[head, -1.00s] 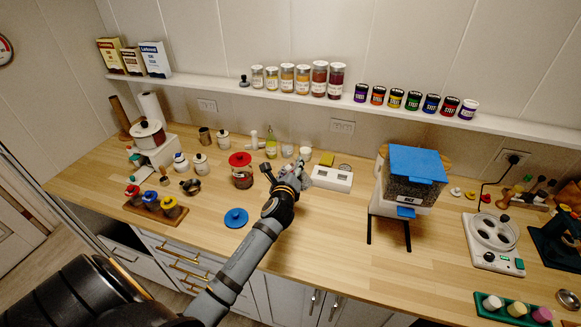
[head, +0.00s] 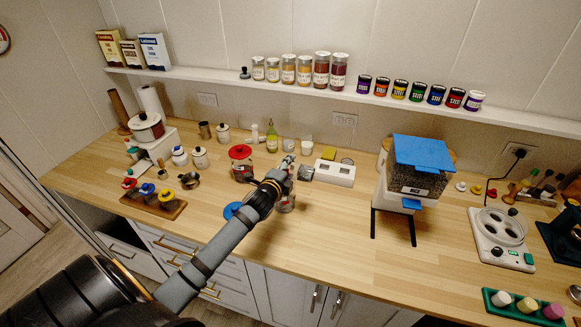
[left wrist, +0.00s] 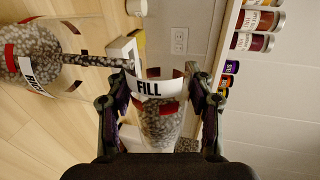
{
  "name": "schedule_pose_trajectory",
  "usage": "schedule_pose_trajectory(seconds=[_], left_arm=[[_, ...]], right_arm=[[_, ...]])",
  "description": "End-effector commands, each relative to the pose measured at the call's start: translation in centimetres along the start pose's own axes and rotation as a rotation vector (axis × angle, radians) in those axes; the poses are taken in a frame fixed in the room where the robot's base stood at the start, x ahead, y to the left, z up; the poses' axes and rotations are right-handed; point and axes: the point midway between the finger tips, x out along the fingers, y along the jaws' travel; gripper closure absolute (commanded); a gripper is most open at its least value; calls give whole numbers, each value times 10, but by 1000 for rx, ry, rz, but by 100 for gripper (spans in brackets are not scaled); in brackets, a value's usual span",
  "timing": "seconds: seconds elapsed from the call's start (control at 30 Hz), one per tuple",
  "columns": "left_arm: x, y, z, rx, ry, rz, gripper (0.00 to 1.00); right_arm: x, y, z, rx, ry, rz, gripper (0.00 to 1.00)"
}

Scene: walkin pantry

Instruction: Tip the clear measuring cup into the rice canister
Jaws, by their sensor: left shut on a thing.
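In the left wrist view my left gripper (left wrist: 160,103) is shut on the clear measuring cup (left wrist: 158,128), which has a white FILL label and a red band and holds speckled grains. The clear rice canister (left wrist: 35,52), with a RICE label and grains inside, stands at the left of that view. A speckled stream of grains (left wrist: 98,61) runs from the cup's mouth to the canister, so the cup is tipped. In the head view my left gripper (head: 281,172) is above the canister (head: 288,204), which my arm partly hides. My right gripper is not in view.
A red-lidded jar (head: 240,165) stands left of my gripper, and a blue lid (head: 231,211) lies partly behind my arm. A blue-topped dispenser (head: 415,178) stands farther right.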

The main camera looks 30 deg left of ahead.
Motion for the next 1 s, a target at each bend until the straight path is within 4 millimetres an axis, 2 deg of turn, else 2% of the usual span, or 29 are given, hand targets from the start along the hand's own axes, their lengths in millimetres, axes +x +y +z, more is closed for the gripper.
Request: schedule_pose_trajectory(seconds=[0.1,0.2,0.5,1.0], left_arm=[[2,6,4,-104,28,1,90],[1,2,6,-188,50,1,90],[0,2,11,-367,98,0,90],[1,2,12,-391,104,0,90]], right_arm=[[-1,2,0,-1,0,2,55],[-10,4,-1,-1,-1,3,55],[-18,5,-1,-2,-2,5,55],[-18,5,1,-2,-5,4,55]])
